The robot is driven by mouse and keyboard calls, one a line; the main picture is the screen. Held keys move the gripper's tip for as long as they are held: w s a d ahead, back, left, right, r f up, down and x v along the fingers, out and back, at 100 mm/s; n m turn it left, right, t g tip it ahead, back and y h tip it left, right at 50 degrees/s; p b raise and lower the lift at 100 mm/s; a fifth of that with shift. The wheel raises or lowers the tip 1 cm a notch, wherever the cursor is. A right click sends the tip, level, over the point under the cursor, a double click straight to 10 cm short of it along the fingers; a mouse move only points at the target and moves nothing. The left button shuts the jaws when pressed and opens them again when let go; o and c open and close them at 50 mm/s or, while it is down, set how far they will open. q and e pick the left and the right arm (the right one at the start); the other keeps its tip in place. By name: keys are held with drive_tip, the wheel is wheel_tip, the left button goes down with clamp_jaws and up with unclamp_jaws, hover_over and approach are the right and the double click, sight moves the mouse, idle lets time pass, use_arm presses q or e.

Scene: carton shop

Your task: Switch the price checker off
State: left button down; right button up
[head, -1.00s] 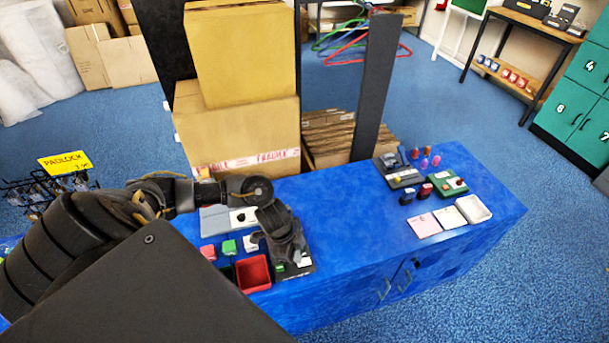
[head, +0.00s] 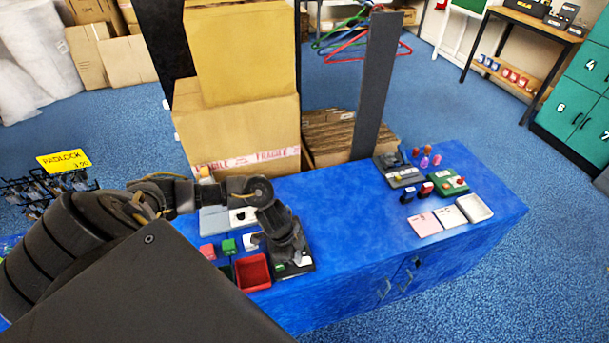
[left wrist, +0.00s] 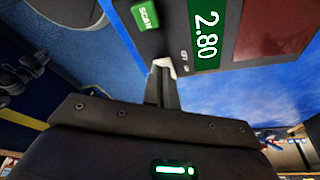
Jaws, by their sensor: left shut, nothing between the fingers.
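The price checker (head: 306,266) is a dark box on the near edge of the blue counter, partly hidden under my left gripper in the head view. In the left wrist view the price checker (left wrist: 170,30) shows a green display reading 2.80, a green SCAN button (left wrist: 146,15) and a dark red panel. My left gripper (head: 294,258) is shut and empty, pointing down at it. In the left wrist view its fingertips (left wrist: 163,67) are at the device's edge, beside small pale markings; I cannot tell whether they touch. My right gripper is out of view.
On the blue counter (head: 345,225), a red tray (head: 253,272) and small coloured blocks sit left of the checker. Cartons (head: 240,130) and a dark post (head: 376,85) stand behind. A white tray (head: 474,208) and small devices are at the right. The counter's middle is clear.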

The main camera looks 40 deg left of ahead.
use_arm(q)
drive_tip(key=shift+f+b, duration=0.3)
drive_tip(key=shift+f, duration=0.15)
drive_tip(key=shift+r, duration=0.1)
wheel_tip(320, 180, up, 7)
drive_tip(key=p, duration=0.8)
idle(0.7)
